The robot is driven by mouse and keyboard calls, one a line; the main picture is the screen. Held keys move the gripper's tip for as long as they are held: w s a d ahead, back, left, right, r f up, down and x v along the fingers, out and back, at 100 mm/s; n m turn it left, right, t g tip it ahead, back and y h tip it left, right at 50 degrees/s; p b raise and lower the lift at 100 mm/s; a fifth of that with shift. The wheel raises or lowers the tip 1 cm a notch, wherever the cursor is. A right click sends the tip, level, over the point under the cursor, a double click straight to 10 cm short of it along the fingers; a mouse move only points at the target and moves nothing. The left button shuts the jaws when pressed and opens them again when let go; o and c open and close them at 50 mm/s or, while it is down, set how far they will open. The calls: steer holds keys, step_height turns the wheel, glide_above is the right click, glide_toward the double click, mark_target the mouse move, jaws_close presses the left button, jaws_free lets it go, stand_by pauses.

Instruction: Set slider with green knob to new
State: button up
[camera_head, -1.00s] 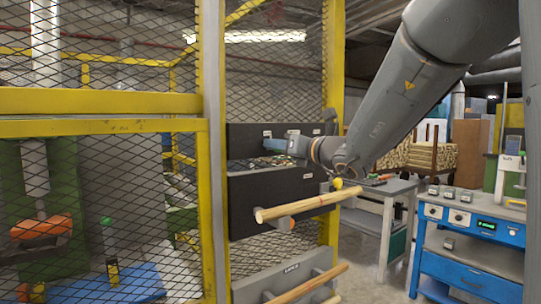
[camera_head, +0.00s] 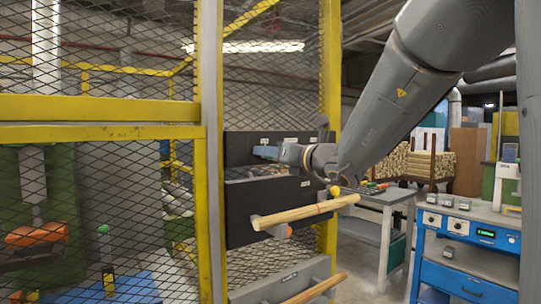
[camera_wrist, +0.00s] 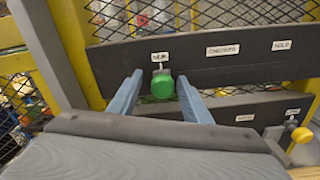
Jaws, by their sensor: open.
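The green knob (camera_wrist: 162,85) shows in the wrist view on a dark board (camera_wrist: 205,68), under the leftmost of its three white labels (camera_wrist: 159,57). That label is too small to read surely; the rightmost appears to say HOLD. My gripper (camera_wrist: 160,76) is open, with one blue finger on each side of the knob. The knob is between the fingers, with small gaps showing at both sides. In the head view my gripper (camera_head: 265,152) is in front of the upper dark board (camera_head: 237,149), and the green knob cannot be made out.
A yellow knob (camera_wrist: 300,134) is on a lower board at right. Wooden rods (camera_head: 305,212) stick out below my arm. A yellow-framed mesh fence (camera_head: 100,105) stands at left. A grey table (camera_head: 385,196) and a blue workbench (camera_head: 470,280) are at right.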

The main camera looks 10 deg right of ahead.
steer(key=b+v, duration=0.1)
steer(key=v, duration=0.6)
steer(key=shift+s, duration=0.3)
